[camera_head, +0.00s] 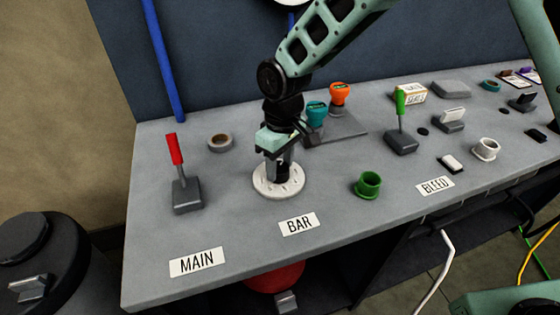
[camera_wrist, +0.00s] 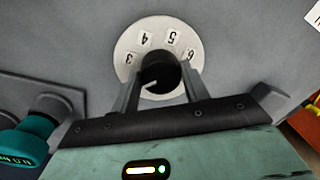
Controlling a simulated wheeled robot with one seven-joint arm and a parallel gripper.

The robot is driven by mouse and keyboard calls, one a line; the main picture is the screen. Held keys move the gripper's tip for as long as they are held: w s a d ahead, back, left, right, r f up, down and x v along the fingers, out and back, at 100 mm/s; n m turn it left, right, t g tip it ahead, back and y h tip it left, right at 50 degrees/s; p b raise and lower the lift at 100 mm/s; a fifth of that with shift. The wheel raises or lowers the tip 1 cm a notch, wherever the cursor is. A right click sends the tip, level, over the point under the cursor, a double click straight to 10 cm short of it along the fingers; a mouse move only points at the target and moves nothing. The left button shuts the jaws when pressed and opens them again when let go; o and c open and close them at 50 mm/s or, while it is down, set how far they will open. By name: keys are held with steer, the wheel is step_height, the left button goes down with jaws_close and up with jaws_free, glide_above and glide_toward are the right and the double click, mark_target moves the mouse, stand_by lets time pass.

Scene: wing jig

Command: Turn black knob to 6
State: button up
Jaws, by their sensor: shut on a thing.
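The black knob (camera_wrist: 160,75) sits in the middle of a round white dial (camera_wrist: 130,45) on the grey bench. In the wrist view the dial shows the numbers 4, 5 and part of a 6 around the knob, with another number at the left edge. A light mark shows on the knob's top, toward its lower left; I cannot tell which number it lines up with. My gripper (camera_wrist: 162,92) is shut on the knob from above, one finger on each side. In the head view the dial (camera_head: 279,190) stands behind the BAR label (camera_head: 298,224), and my gripper (camera_head: 279,168) mostly hides the knob.
Teal (camera_head: 317,113) and orange (camera_head: 339,93) pieces stand close behind my gripper.

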mark_target(283, 165)
stand_by(0.4)
steer(key=o, duration=1)
steer(key=shift+r, duration=0.1)
step_height(283, 165, up, 17)
steer(key=b, duration=0.1)
steer(key=shift+w+d+r+b, duration=0.15)
steer(key=shift+w+d+b, duration=0.15)
steer(key=shift+w, duration=0.15)
steer(key=shift+s, duration=0.1)
steer(key=s+d+f, duration=0.2)
steer(key=s+d, duration=0.1)
steer(key=s, duration=0.5)
steer(key=s+d+f+m, duration=0.1)
steer(key=s+d, duration=0.3)
steer(key=s, duration=0.4)
steer(key=s+d+f+m, duration=0.1)
steer(key=s+d+f, duration=0.3)
steer(key=s, duration=0.5)
steer(key=shift+t, duration=0.3)
